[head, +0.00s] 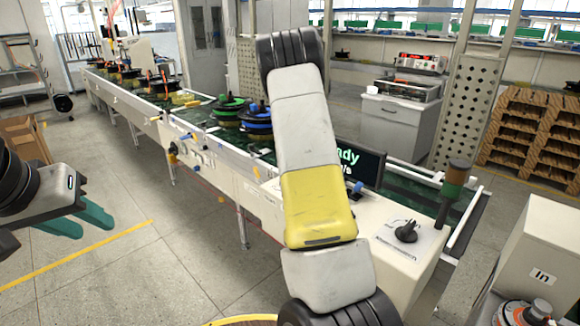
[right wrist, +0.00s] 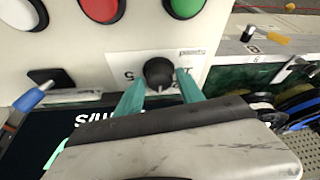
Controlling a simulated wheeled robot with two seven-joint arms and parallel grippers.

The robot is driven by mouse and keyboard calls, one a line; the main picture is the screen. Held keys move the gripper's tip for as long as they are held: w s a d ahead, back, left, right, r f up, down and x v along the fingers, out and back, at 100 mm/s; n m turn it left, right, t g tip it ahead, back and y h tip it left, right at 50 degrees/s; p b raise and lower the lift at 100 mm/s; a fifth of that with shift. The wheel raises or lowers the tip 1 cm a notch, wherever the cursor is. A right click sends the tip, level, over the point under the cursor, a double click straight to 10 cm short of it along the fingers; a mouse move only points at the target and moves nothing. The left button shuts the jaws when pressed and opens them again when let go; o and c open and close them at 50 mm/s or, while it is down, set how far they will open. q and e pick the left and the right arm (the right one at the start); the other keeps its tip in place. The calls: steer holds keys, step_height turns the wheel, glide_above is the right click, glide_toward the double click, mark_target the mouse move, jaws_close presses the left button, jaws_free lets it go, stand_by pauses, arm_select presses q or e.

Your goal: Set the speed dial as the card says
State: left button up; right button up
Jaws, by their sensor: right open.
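In the right wrist view a round black dial (right wrist: 158,72) sits on a white numbered plate (right wrist: 122,66), with a "5" at its left. My right gripper (right wrist: 160,88) is open, its teal fingertips on either side of the dial; I cannot tell whether they touch it. In the head view my own right arm hides that gripper and dial. Another black knob (head: 405,232), with a pointed handle, sits on a printed plate at the conveyor's near right end. I cannot make out a card with a setting. My left gripper (head: 95,226) is open and empty over the floor.
A red button (right wrist: 102,8) and a green button (right wrist: 184,6) lie beside the dial. The conveyor (head: 190,128) carries several hubs. A box marked "In" (head: 540,240) is at right.

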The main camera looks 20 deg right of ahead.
steer(key=v, duration=0.7)
